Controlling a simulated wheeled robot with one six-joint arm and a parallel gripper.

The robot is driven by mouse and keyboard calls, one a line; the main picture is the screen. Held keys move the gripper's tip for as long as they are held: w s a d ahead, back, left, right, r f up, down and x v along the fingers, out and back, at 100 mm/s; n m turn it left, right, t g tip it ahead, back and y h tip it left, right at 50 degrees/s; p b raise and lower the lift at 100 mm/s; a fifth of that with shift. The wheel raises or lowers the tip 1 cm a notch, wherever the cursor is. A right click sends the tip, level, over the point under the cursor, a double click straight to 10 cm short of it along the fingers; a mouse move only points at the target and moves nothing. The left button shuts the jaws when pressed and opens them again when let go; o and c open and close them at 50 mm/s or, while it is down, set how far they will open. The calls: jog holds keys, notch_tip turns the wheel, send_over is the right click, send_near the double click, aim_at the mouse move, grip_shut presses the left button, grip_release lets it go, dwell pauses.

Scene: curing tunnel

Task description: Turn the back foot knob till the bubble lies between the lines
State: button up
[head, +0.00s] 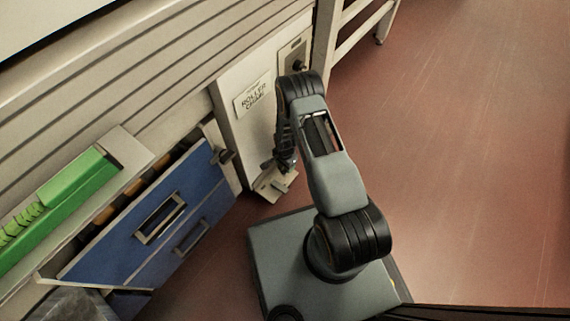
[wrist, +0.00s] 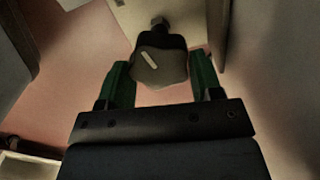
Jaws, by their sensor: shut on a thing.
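In the wrist view a dark, rounded knob (wrist: 172,70) with a short pale line on its face sits between the green fingers of my gripper (wrist: 161,78). The gripper is shut on it. A darker stem behind the knob leads up to a pale panel. In the head view my gripper (head: 283,160) is low beside the cabinet, above a small pale foot bracket (head: 277,186). My arm and wrist partly hide this spot. I cannot make out the bubble or its lines in either view.
A pale cabinet panel with a roller chain label (head: 254,97) stands beside my arm. A blue panel (head: 140,235) with handles hangs open at the left, below a tray holding a green thing (head: 75,180). The red floor (head: 470,130) at the right is clear.

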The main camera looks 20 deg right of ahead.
jog(key=shift+w, duration=0.1)
dwell(0.4)
jog(key=o, duration=0.9)
notch_tip(320, 180, up, 14)
jog(key=p, duration=0.5)
jog(key=shift+p, duration=0.35)
jog(key=shift+f, duration=0.1)
